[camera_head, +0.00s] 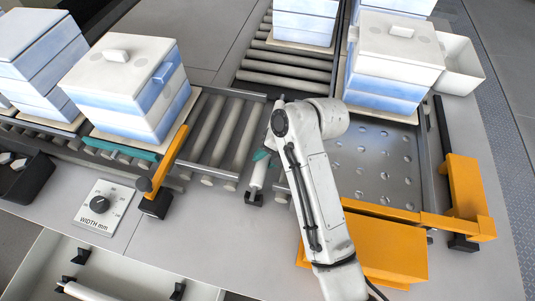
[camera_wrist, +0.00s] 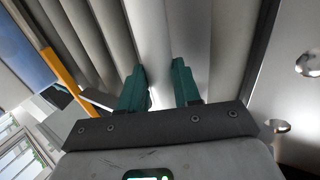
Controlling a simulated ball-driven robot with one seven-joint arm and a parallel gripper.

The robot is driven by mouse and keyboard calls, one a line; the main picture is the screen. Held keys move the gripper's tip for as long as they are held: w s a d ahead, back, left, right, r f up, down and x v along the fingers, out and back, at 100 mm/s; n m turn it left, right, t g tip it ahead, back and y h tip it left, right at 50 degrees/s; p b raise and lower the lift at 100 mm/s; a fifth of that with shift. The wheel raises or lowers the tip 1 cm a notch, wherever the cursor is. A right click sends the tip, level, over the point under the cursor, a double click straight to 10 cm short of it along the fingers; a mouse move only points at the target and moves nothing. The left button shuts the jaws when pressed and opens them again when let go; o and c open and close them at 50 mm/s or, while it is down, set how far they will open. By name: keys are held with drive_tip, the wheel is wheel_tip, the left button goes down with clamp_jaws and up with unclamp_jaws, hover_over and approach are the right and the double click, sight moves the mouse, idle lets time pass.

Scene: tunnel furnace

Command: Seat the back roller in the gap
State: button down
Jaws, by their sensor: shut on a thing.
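My gripper (camera_head: 262,160) has teal fingers and reaches down in the middle of the head view, beside the perforated metal table. It is shut on a pale roller (camera_head: 258,175), which lies lengthwise between the roller conveyor (camera_head: 222,130) and the table. The roller's near end is at a small black bracket (camera_head: 253,198); I cannot tell if it rests in it. In the wrist view the fingers (camera_wrist: 160,88) straddle the roller (camera_wrist: 152,45), which runs up out of frame beside other grey rollers.
White-and-blue boxes stand on trays on the conveyor (camera_head: 135,85) and at the back right (camera_head: 395,55). An orange stop arm (camera_head: 168,165) crosses the conveyor's left part. A drawer (camera_head: 95,270) holds another roller (camera_head: 85,291).

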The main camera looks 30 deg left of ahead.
drive_tip(key=shift+f, duration=0.55)
drive_tip(key=c, duration=0.8)
unclamp_jaws()
drive_tip(key=shift+d+f+b, duration=0.15)
drive_tip(key=shift+d+b, duration=0.05)
drive_tip(key=shift+b, duration=0.1)
drive_tip(key=shift+o, duration=0.4)
drive_tip(key=b+v, duration=0.1)
drive_tip(key=v, duration=0.8)
drive_tip(key=shift+w+r, duration=0.1)
drive_tip(key=shift+r, duration=0.35)
drive_tip(key=shift+d+r, duration=0.15)
drive_tip(key=shift+r, duration=0.5)
